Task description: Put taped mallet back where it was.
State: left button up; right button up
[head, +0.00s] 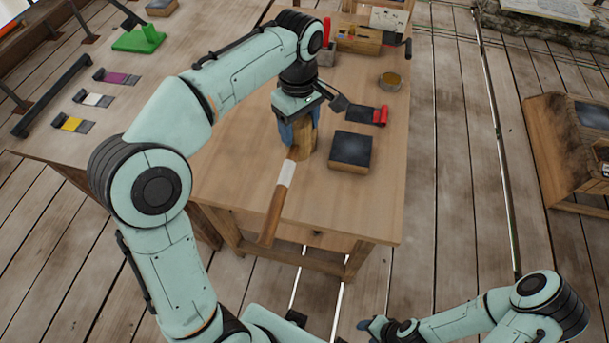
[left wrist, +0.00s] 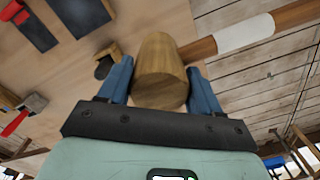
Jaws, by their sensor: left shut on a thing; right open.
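The taped mallet has a wooden head (head: 303,143) and a wooden handle with a white tape band (head: 286,174). My left gripper (head: 299,128) is shut on the head above the table; the handle slants down-left past the table's front edge. In the left wrist view the head (left wrist: 160,72) sits between the blue fingers of the left gripper (left wrist: 160,88), with the taped handle (left wrist: 243,36) running to the upper right. My right gripper (head: 376,327) is open and low at the bottom of the head view, away from the table. I cannot tell where the mallet was before.
A dark-topped block (head: 350,151) stands just right of the mallet. Behind it are a red-handled tool (head: 381,115), a round tin (head: 390,81) and a wooden box (head: 358,40). Coloured strips (head: 73,124) and a green piece (head: 139,40) lie on the left. The table's front right is clear.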

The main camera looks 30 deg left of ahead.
aim_at(297, 143)
pick_arm(q)
jog(key=f, duration=0.2)
jog(key=s+f+b, duration=0.1)
jog(key=f, duration=0.1)
jog(key=shift+s+f, duration=0.1)
jog(key=shift+f, duration=0.2)
notch_tip(297, 143, down, 9)
jog(key=b, duration=0.1)
jog(key=shift+w, duration=0.2)
jog(key=shift+f+b, duration=0.3)
jog(key=shift+f, duration=2.2)
pick_arm(e)
jog(key=shift+s+f, duration=0.75)
jog(key=shift+f, duration=0.15)
jog(key=shift+s+f, duration=0.7)
jog(key=shift+f, duration=0.2)
pick_arm(q)
jog(key=shift+f, duration=0.1)
pick_arm(e)
jog(key=shift+f, duration=0.1)
pick_arm(q)
jog(key=o, duration=1.2)
jog(key=shift+c, duration=0.2)
